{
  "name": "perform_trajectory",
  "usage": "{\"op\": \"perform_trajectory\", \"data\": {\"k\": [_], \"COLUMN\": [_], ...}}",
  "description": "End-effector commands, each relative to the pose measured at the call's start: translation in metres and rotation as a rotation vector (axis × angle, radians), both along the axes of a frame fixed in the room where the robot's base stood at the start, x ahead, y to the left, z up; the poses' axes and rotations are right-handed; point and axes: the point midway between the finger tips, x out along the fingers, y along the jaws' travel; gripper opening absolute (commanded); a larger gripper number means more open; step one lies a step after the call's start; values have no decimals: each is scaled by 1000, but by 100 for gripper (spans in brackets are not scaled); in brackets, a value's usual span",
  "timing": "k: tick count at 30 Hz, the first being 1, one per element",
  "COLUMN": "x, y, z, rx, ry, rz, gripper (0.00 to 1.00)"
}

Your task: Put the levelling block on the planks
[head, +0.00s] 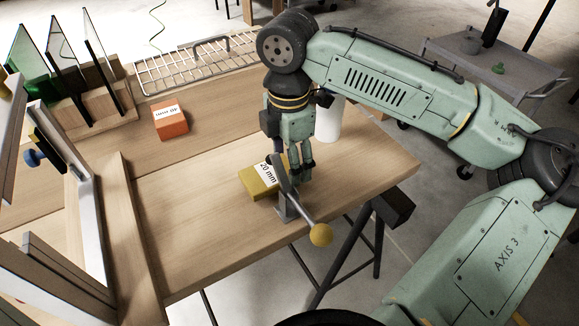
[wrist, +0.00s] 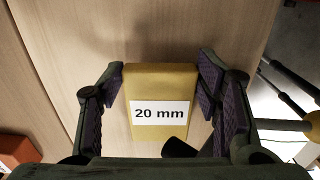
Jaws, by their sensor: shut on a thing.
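The yellow block labelled "20 mm" (head: 255,182) is on the wooden bench top, near its right part. It also shows in the wrist view (wrist: 160,78), between the fingers. My gripper (head: 298,172) points down and is shut on this block; its pads (wrist: 160,95) lie along both sides. I cannot tell whether the block is lifted off the wood. An orange block with a white label (head: 169,122) lies farther back left. Wooden boards (head: 137,230) run along the left of the bench; I cannot tell which pieces are the planks.
A clamp lever with a yellow knob (head: 320,235) stands close beside my gripper. A white cylinder (head: 328,120) is behind it. A wire rack (head: 195,68) and upright glass panes in a wooden holder (head: 92,98) are at the back. Bare bench lies left of the yellow block.

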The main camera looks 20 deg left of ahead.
Motion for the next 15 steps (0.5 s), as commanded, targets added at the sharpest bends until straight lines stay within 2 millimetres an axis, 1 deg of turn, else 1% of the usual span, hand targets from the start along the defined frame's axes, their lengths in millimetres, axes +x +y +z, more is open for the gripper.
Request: {"op": "perform_trajectory", "data": {"k": [1, 11, 15], "x": [0, -1, -1], "y": [-2, -1, -1], "z": [-12, -11, -14], "rx": [-2, 1, 1], "ry": [-1, 1, 1], "rz": [-2, -1, -1], "gripper": [21, 21, 21]}}
